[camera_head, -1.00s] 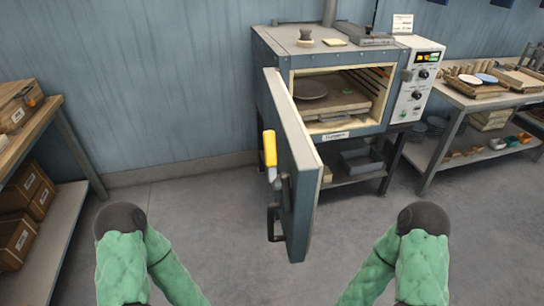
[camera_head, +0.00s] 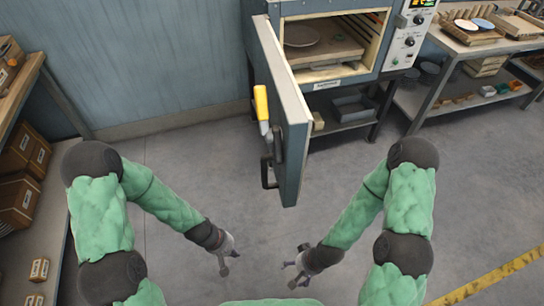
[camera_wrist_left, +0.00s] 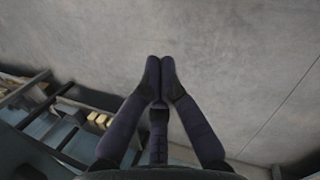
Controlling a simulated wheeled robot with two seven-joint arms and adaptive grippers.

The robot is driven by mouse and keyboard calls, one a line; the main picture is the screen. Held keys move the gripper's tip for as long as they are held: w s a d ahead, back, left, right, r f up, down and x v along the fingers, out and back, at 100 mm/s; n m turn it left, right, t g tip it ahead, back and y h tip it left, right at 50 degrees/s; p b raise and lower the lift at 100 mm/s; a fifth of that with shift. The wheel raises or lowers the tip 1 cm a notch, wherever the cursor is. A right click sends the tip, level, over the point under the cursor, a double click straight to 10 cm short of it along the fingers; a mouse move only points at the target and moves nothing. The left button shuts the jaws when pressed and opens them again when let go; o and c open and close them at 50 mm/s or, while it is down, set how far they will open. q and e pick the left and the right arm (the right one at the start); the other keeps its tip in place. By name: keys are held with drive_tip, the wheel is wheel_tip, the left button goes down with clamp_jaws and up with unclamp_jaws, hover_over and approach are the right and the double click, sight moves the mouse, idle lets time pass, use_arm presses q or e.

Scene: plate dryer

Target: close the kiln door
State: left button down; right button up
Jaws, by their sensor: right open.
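The kiln (camera_head: 272,5) stands against the wall at the upper middle of the head view. Its grey-blue door (camera_head: 294,158) stands wide open, swung out toward me from the kiln's left side. The door's outer face carries a yellow-gripped lever (camera_head: 261,103) and a dark pull handle (camera_head: 266,173). My left gripper (camera_head: 224,268) is low and left of the door, apart from it. In the left wrist view its fingertips (camera_wrist_left: 160,72) meet with nothing between them. My right gripper (camera_head: 290,274) is open and empty below the door's near edge, also apart from it.
A plate (camera_head: 301,36) sits on a shelf inside the kiln. A control panel (camera_head: 410,32) is on its right. A workbench (camera_head: 480,42) stands at right and shelves with boxes (camera_head: 18,200) at left. The floor (camera_head: 190,165) around the door is clear.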

use_arm(q)
drive_tip(key=w+d+r+n+h+p, duration=0.1)
drive_tip(key=w+r+n+h+p, duration=0.2)
drive_tip(key=r, duration=0.8)
drive_tip(key=w+d+r+n+t+p, duration=0.1)
drive_tip(key=w+r+n+p, duration=0.35)
drive_tip(key=r, duration=0.65)
drive_tip(key=w+d+r+n+h+p, duration=0.1)
drive_tip(key=w+r+n+h+p, duration=0.2)
drive_tip(key=r, duration=0.8)
drive_tip(key=n+y+b, duration=0.1)
drive_tip(key=b, duration=0.4)
approach(284, 181)
drive_tip(key=shift+x, duration=2.8)
drive_tip(key=shift+f, duration=0.1)
